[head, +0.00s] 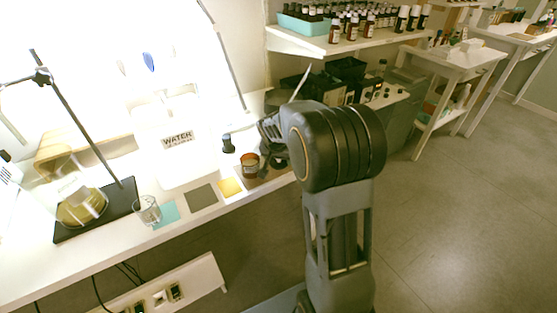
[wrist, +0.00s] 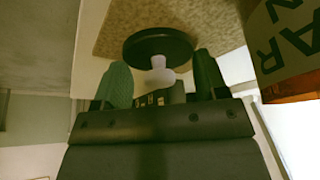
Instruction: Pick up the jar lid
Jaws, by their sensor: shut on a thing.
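The jar lid (wrist: 150,43), a dark round disc with a white knob (wrist: 160,72), shows in the wrist view in front of the fingers. The amber jar (wrist: 290,40) with a pale label is at the right of the wrist view, close to the gripper. The jar also shows in the head view (head: 250,166).
A glass beaker (head: 147,209), a flask (head: 82,205) on a dark stand and coloured squares are to the left. Shelves with bottles (head: 335,30) are at the back. Open floor (head: 455,200) lies at right.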

